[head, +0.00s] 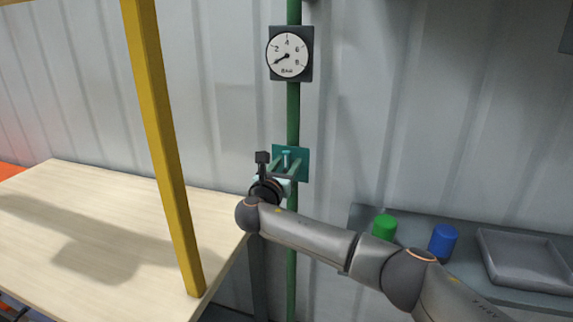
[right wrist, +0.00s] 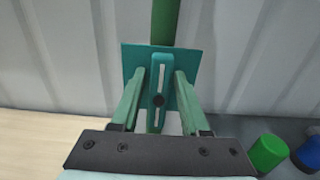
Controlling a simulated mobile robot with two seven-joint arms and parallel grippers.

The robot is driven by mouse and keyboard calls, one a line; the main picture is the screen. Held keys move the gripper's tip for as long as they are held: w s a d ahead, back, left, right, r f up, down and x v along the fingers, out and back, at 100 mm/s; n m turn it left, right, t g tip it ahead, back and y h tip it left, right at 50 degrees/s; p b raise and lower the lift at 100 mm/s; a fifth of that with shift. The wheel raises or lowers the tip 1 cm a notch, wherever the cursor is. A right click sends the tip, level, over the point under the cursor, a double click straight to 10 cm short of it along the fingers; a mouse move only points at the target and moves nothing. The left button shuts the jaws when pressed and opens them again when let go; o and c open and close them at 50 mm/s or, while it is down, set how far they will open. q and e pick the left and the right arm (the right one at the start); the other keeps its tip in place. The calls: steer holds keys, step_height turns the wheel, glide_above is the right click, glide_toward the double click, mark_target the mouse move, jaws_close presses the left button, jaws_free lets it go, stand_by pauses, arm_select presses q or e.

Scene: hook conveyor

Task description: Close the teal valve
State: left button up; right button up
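The teal valve (head: 302,158) sits on the vertical green pipe, below a gauge. In the right wrist view its teal back plate (right wrist: 133,62) is behind a lever handle (right wrist: 161,75) with a white stripe and dark hub. The lever stands about upright, nearly in line with the pipe. My right gripper (head: 287,167) is at the valve. In the right wrist view its fingers (right wrist: 159,80) are open, one on each side of the lever, with a gap visible on both sides. The lever's lower end is partly hidden behind the gripper body. My left gripper is not in view.
The round gauge (head: 289,54) is on the green pipe (head: 293,112). A yellow post (head: 160,130) and wooden table (head: 70,225) are at left. A grey shelf at right holds a green cylinder (head: 384,226), a blue cylinder (head: 442,241) and a grey tray (head: 527,256).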

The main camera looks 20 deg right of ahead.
jaws_close()
